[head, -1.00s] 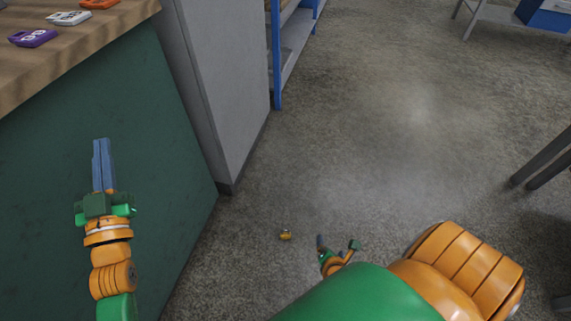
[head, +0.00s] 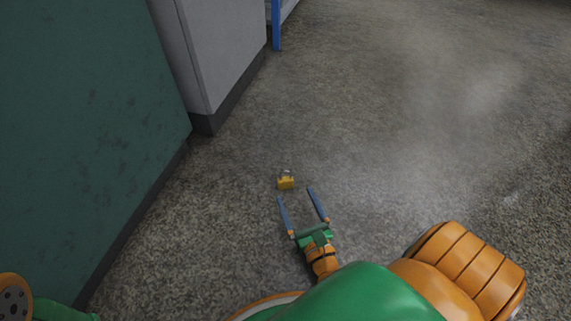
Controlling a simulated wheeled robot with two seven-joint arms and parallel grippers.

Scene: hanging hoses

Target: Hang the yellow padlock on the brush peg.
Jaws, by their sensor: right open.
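The yellow padlock (head: 286,183) lies on the concrete floor in the middle of the head view, its grey shackle on the far side. My right gripper (head: 295,193) is open and empty, its two blue fingers spread and pointing at the padlock from the near side. The padlock is just beyond the fingertips, apart from them as far as I can see. Of my left arm only a piece shows at the lower left corner; its gripper is out of view. The brush peg is not in view.
A green panel (head: 75,130) stands on the left, with a grey cabinet (head: 215,55) on a dark base beyond it. A blue post (head: 276,25) stands at the top. The floor (head: 420,130) to the right of the padlock is clear.

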